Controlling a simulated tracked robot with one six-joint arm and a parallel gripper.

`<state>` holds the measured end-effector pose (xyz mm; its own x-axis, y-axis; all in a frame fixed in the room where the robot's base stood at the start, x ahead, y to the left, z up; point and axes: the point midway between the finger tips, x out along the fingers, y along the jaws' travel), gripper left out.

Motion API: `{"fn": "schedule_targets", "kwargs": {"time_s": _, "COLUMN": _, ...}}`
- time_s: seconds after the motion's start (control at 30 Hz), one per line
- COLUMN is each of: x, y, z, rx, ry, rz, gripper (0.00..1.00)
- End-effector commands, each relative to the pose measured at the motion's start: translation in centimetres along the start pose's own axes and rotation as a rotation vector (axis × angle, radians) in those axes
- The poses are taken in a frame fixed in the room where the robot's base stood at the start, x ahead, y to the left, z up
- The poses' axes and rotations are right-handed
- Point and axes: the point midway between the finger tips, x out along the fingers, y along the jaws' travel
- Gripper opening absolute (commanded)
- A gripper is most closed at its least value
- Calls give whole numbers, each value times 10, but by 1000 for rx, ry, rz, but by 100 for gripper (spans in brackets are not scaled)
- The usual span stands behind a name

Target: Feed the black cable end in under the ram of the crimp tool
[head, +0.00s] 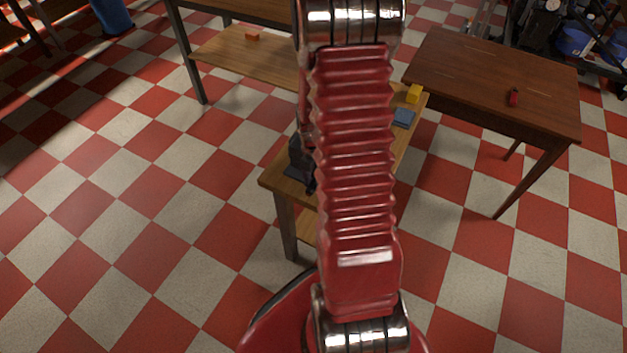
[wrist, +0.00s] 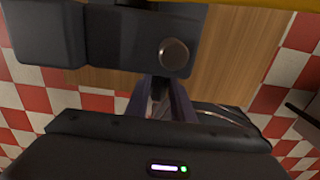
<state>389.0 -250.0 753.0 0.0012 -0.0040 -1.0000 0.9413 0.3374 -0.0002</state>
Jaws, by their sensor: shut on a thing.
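The crimp tool (wrist: 135,40) fills the top of the wrist view as a dark grey block with a round metal knob on its face. In the head view a dark shape (head: 299,160) on the small bench, partly behind my arm, seems to be the same tool. My gripper (wrist: 160,90) points at the tool, its fingers close together just below the knob. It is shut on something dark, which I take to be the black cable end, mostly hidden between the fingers. A thin cable-like line (wrist: 232,117) curves right of the fingers. The gap under the ram cannot be made out.
The small wooden bench (head: 273,180) also carries a blue block (head: 404,117) and a yellow block (head: 414,93). A shelf unit (head: 235,60) stands behind. Checkered floor is free at left.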

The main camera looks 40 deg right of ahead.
Motion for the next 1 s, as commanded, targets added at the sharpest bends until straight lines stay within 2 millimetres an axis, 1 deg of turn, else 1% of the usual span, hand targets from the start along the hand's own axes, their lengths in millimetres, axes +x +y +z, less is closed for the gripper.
{"fn": "schedule_targets", "kwargs": {"time_s": 0.17, "x": 2, "y": 0, "z": 0, "rx": 0, "ry": 0, "rz": 0, "gripper": 0}}
{"fn": "schedule_targets", "kwargs": {"time_s": 0.2, "x": 2, "y": 0, "z": 0, "rx": 0, "ry": 0, "rz": 0, "gripper": 22}}
{"fn": "schedule_targets", "kwargs": {"time_s": 0.5, "x": 2, "y": 0, "z": 0, "rx": 0, "ry": 0, "rz": 0, "gripper": 43}}
{"fn": "schedule_targets", "kwargs": {"time_s": 0.8, "x": 1, "y": 0, "z": 0, "rx": 0, "ry": 0, "rz": 0, "gripper": 43}}
{"fn": "schedule_targets", "kwargs": {"time_s": 1.0, "x": -10, "y": 0, "z": 1, "rx": 0, "ry": -2, "rz": 1, "gripper": 43}}
